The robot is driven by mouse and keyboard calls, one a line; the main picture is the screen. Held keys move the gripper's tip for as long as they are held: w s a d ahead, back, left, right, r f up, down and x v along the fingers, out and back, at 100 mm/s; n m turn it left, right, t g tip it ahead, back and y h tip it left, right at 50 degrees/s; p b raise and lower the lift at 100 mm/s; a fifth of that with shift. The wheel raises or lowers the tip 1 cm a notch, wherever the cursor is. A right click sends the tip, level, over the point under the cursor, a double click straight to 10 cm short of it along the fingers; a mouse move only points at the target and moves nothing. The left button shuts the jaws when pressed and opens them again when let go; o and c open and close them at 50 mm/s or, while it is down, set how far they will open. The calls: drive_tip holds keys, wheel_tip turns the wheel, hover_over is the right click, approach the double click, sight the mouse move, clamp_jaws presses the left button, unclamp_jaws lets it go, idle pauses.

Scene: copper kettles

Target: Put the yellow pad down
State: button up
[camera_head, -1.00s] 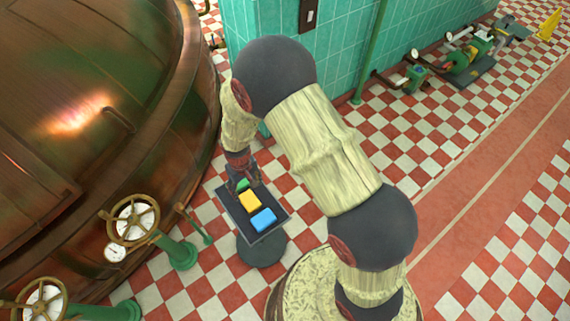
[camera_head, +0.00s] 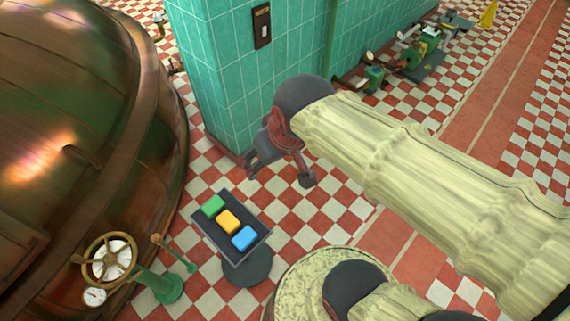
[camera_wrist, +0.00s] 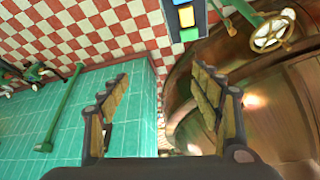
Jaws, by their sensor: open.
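The yellow pad (camera_head: 228,222) lies in the middle of a dark tray (camera_head: 262,238) on a round-based stand. A green pad (camera_head: 213,205) lies on one side of it and a blue pad (camera_head: 243,238) on the other. My gripper (camera_head: 278,175) is open and empty, up and to the right of the tray in the head view and apart from it. In the wrist view my open fingers (camera_wrist: 160,76) show nothing between them that they hold. The yellow pad (camera_wrist: 186,16) shows there at the top edge, beyond the fingertips.
A large copper kettle (camera_head: 70,130) fills the left side. A handwheel (camera_head: 108,258) on green pipework stands near the tray. A teal tiled wall (camera_head: 225,75) with a switch (camera_head: 262,27) rises behind my gripper. Green machinery (camera_head: 415,58) stands at the back right. Checkered floor lies between.

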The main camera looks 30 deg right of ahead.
drive_tip(key=shift+t, duration=0.4)
drive_tip(key=s, duration=0.1)
drive_tip(key=s+r, duration=0.1)
drive_tip(key=s, duration=0.1)
drive_tip(key=s+d, duration=0.1)
drive_tip(key=shift+s+d+r, duration=0.1)
drive_tip(key=shift+s+r, duration=0.25)
drive_tip(key=shift+r, duration=0.05)
drive_tip(key=shift+c, duration=0.9)
